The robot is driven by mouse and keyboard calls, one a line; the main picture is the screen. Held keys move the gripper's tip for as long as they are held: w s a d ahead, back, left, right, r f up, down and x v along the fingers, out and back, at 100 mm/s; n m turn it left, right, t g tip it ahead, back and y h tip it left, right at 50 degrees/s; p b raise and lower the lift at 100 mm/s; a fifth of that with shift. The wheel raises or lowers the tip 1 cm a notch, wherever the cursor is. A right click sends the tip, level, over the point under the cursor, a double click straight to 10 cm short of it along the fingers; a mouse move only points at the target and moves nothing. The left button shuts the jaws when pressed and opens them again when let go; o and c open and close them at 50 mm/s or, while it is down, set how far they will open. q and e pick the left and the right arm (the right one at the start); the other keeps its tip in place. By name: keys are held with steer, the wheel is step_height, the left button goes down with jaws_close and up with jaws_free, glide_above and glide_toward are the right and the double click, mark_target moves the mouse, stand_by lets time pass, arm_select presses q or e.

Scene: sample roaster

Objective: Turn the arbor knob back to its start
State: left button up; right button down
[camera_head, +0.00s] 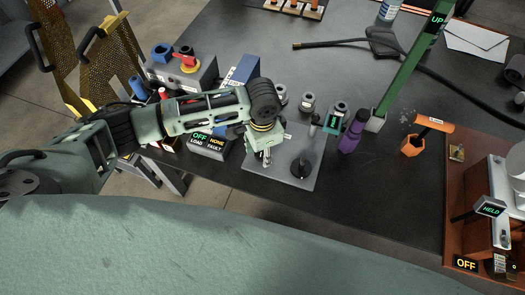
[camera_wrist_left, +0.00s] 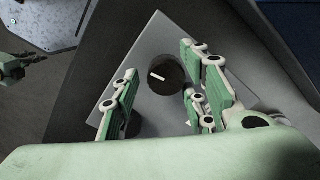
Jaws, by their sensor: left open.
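The black arbor knob (camera_head: 302,168) with a white pointer line stands on a grey plate (camera_head: 258,177) on the dark table. In the left wrist view the knob (camera_wrist_left: 165,75) shows between my open fingers, and its white line lies slanted. My left gripper (camera_head: 267,158) points down over the plate, left of the knob in the head view. It is open, and no grip on the knob shows. A small green part at the left edge of the wrist view looks like my right gripper (camera_wrist_left: 22,72); its fingers are too small to judge.
Several grey cylinders (camera_head: 307,103) stand behind the plate. A purple bottle (camera_head: 350,138) and a green post (camera_head: 412,60) stand to its right. The table front is clear.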

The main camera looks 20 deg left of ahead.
arm_select(q)
steer(key=shift+f, duration=0.15)
steer(key=shift+c, duration=0.5)
steer(key=c, duration=0.9)
steer(key=p, duration=0.1)
steer(key=m+p, duration=0.1)
steer(key=shift+s+d+r+p, duration=0.1)
steer(key=shift+s+r+p, duration=0.1)
steer(key=shift+r+p, duration=0.1)
steer(key=shift+f+m+p, duration=0.15)
steer(key=shift+m+p, duration=0.15)
steer(key=shift+p, duration=0.05)
steer(key=shift+f+m, duration=0.2)
steer(key=shift+m, duration=0.1)
steer(key=o, duration=1)
steer(key=shift+s, duration=0.1)
